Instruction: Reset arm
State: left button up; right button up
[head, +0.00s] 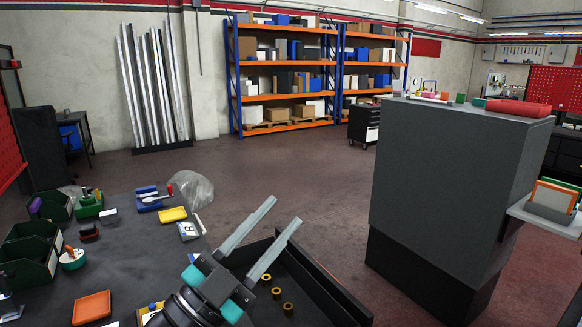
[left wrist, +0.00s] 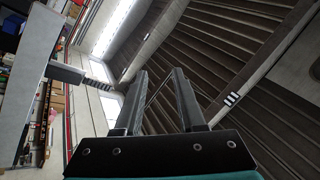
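My left gripper (head: 268,236) is in the lower middle of the head view, raised near the right edge of the dark work table (head: 135,255). Its two long grey fingers stand apart with nothing between them. In the left wrist view the fingers of my left gripper (left wrist: 155,85) are also apart, with the ceiling and a wall beyond them. My right gripper is in neither view.
A black tray (head: 325,290) with several brass rings (head: 276,293) lies just below and right of the gripper. A tall grey cabinet (head: 450,170) stands to the right. Green bins (head: 35,245), an orange tray (head: 91,307) and a yellow tray (head: 172,214) occupy the table.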

pick_arm(q)
jog(key=s+a+f+n+g+y, duration=0.1)
jog(key=a+f+n+y, duration=0.65)
jog(key=f+y, duration=0.2)
jog(key=a+f+n+g+y, duration=0.1)
jog(key=a+f+n+y, duration=0.6)
jog(key=f, duration=0.4)
jog(key=s+f+g, duration=0.6)
jog(key=s+f, duration=0.1)
jog(key=s, duration=0.3)
jog(key=s+f+g, duration=0.5)
jog(key=s+f, duration=0.2)
jog(key=s, duration=0.3)
notch_tip(320, 180, down, 24)
jog(key=s+g+b, duration=0.1)
jog(key=s, duration=0.1)
jog(key=s+a+f+g+b, duration=0.1)
jog(key=s+a+f, duration=0.1)
jog(key=s+f, duration=1.3)
jog(key=shift+g+b, duration=0.3)
